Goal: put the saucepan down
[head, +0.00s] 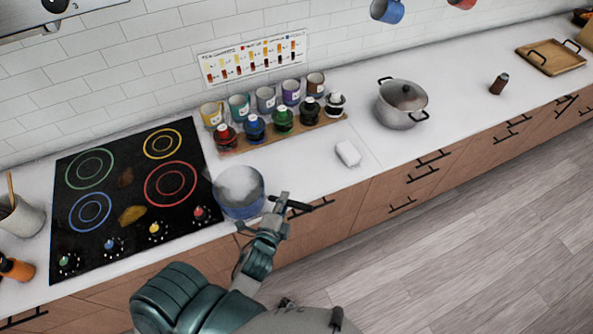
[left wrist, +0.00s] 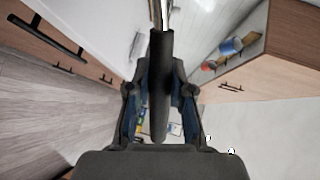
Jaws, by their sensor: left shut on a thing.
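The saucepan (head: 239,190) has a shiny metal body and a dark handle. In the head view it is at the right edge of the black cooktop (head: 126,186), over the front of the white counter. I cannot tell whether its base touches the counter. My left gripper (head: 270,213) is shut on the saucepan's handle, on the right side of the pan. In the left wrist view the dark handle (left wrist: 161,75) runs between the two fingers of my left gripper (left wrist: 160,100). My right gripper is not in view.
The cooktop has several coloured rings and front knobs. Several mugs (head: 265,98) and coloured jars (head: 283,118) stand behind the pan. A white block (head: 348,154) and a lidded pot (head: 402,104) are to the right. Counter is clear between the block and the pan.

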